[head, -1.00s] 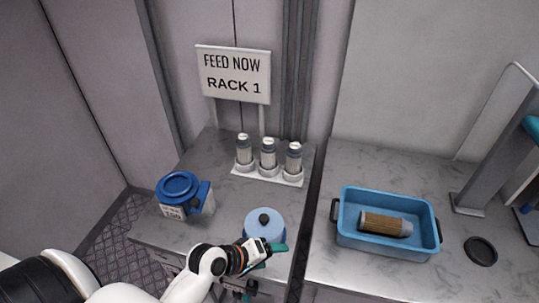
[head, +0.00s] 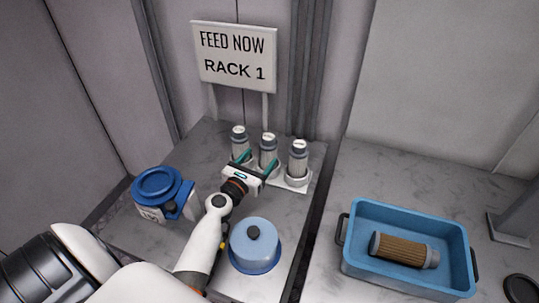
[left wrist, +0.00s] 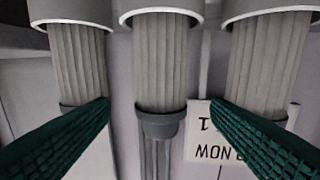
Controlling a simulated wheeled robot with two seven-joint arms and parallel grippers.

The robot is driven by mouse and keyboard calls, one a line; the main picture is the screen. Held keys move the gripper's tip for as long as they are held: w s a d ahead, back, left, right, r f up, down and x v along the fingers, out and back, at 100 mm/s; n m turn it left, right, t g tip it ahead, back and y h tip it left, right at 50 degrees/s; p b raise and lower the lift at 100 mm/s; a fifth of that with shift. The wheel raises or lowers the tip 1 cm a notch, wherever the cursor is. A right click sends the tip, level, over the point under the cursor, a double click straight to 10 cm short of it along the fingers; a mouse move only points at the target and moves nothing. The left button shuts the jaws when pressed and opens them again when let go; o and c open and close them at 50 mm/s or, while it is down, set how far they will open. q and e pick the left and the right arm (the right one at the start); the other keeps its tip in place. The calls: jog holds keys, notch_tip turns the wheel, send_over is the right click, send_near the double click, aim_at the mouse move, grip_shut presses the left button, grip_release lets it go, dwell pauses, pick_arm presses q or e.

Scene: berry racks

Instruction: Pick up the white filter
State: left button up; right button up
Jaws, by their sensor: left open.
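Three white pleated filters with grey caps stand upright in a white rack (head: 294,183) at the back of the left counter: a left one (head: 239,140), a middle one (head: 268,147) and a right one (head: 298,156). My left gripper (head: 257,161) is open in front of them, its teal fingers pointing at the row. In the left wrist view the middle filter (left wrist: 160,65) shows between the two fingers (left wrist: 160,115), with gaps on both sides. The other filters show partly behind the fingers at the sides. My right gripper is out of view.
A blue lidded container (head: 157,187) stands left of my arm, and a light blue round lidded pot (head: 256,240) stands to its right. A blue crate (head: 455,238) holding a brown filter (head: 402,250) is on the right counter. A "RACK 1" sign (head: 235,56) rises behind the filters.

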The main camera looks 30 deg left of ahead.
aim_at(265, 153)
pick_arm(q)
jog(key=w, duration=0.3)
jog(key=shift+a+f, duration=0.1)
jog(key=shift+a, duration=0.05)
jog(key=shift+w, duration=0.25)
jog(key=shift+w+a+r, duration=0.1)
jog(key=shift+w+r, duration=0.15)
jog(key=shift+w, duration=0.5)
jog(key=w, duration=0.2)
jog(key=shift+w+a, duration=0.15)
jog(key=shift+w, duration=0.15)
jog(key=shift+w+f, duration=0.1)
jog(key=shift+w, duration=0.4)
jog(key=c, duration=1)
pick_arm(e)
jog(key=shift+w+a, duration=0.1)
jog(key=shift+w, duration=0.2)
